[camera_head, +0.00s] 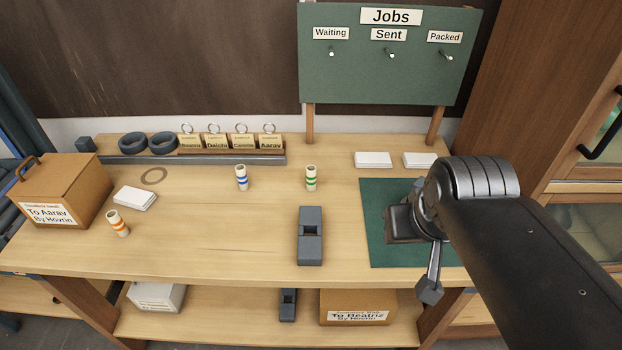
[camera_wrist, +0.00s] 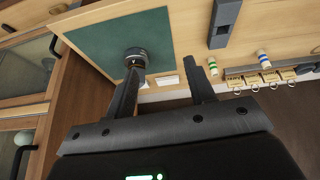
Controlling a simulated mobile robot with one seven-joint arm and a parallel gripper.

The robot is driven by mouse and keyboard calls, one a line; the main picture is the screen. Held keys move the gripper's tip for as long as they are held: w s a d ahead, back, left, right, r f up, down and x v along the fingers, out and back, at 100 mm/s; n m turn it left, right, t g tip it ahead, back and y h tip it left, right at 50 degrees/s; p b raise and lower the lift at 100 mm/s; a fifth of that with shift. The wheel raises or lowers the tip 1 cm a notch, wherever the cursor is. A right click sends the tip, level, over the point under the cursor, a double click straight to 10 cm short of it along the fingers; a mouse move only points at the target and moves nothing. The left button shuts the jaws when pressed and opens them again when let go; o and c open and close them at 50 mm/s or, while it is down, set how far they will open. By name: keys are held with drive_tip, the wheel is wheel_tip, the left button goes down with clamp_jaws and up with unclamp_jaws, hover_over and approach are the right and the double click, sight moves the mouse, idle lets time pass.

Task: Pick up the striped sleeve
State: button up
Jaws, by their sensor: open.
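Three striped sleeves stand upright on the bench: a blue-striped one (camera_head: 241,177), a green-striped one (camera_head: 311,178) to its right, and an orange-striped one (camera_head: 119,224) near the front left. The picture does not tell which one is meant. The wrist view shows the green-striped sleeve (camera_wrist: 213,67) and the blue-striped sleeve (camera_wrist: 263,58) beyond the right finger. My gripper (camera_wrist: 163,78) is open and empty, apart from all the sleeves. In the head view my arm covers the right side of the bench and hides much of the gripper.
A grey slotted block (camera_head: 310,250) stands in front of the green-striped sleeve. A dark fixture (camera_head: 404,224) sits on the green mat (camera_head: 378,250). A tag rack (camera_head: 220,158) runs behind.

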drive_tip(key=w+d+f+n+g+h, duration=0.1)
drive_tip(key=w+f+n+g+h, duration=0.25)
drive_tip(key=w+f+n, duration=0.35)
drive_tip(key=n+t+h, duration=0.7)
drive_tip(key=n+t, duration=0.6)
drive_tip(key=n, duration=0.8)
approach(315, 168)
drive_tip(key=shift+w+a+f, duration=0.15)
drive_tip(key=shift+w+f, duration=0.2)
drive_tip(key=shift+f, duration=0.4)
drive_tip(key=x, duration=1)
drive_tip(key=shift+w+d+r, duration=0.15)
drive_tip(key=shift+w+d, duration=0.05)
drive_tip(key=shift+w, duration=0.1)
drive_tip(key=shift+c, duration=0.5)
drive_tip(key=c, duration=0.9)
